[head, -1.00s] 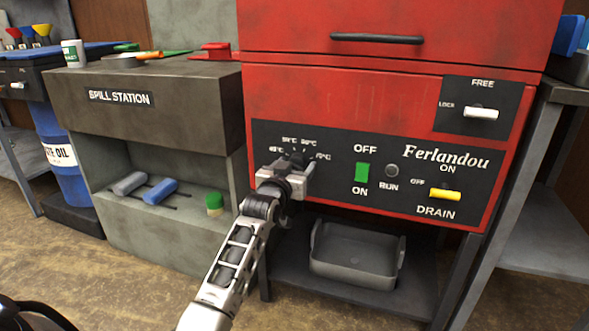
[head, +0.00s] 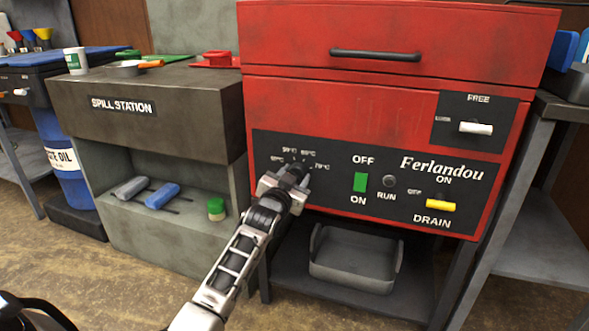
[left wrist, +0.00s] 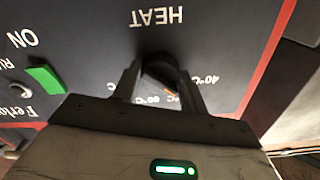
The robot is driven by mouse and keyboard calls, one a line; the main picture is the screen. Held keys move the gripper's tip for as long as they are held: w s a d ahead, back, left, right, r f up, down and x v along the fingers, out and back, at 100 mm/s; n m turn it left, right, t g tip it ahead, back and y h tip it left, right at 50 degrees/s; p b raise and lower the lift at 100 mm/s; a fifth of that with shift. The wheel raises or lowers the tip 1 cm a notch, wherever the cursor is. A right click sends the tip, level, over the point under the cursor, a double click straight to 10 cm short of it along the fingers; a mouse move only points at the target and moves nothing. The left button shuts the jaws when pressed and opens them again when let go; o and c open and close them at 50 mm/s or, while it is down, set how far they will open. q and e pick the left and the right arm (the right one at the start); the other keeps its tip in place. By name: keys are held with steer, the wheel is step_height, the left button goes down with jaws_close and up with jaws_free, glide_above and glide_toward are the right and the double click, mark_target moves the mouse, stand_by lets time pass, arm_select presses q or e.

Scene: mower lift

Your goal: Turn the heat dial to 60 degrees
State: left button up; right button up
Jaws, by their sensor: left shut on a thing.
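The black heat dial (left wrist: 160,70) sits on the dark control panel under the word HEAT, upside down in the left wrist view. My left gripper (left wrist: 160,88) is shut on it, one finger on each side. An orange pointer mark shows on the dial, near a partly hidden marking that looks like 60°C. The 40°C marking lies to the right, beyond a finger. In the head view my left gripper (head: 287,180) is tilted at the dial and covers most of it; some scale markings show above. My right gripper is not in view.
On the red Ferlandou cabinet (head: 340,110), the green OFF/ON switch (head: 361,182), RUN button (head: 389,181) and yellow drain lever (head: 434,204) are right of the dial. A grey pan (head: 352,265) sits below. The spill station (head: 150,110) stands to the left.

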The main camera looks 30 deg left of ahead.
arm_select(q)
steer(key=m+p, duration=0.1)
steer(key=m, duration=0.2)
steer(key=shift+r+p, duration=0.1)
steer(key=shift+p, duration=0.25)
steer(key=m+p, duration=0.1)
steer(key=m, duration=0.1)
steer(key=shift+m, duration=0.4)
steer(key=m, duration=0.4)
steer(key=shift+m, duration=2.2)
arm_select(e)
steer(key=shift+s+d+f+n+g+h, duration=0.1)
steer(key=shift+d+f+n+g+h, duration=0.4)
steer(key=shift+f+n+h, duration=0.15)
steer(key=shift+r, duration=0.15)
arm_select(q)
steer(key=o, duration=1)
steer(key=shift+c, duration=0.2)
steer(key=shift+s, duration=0.1)
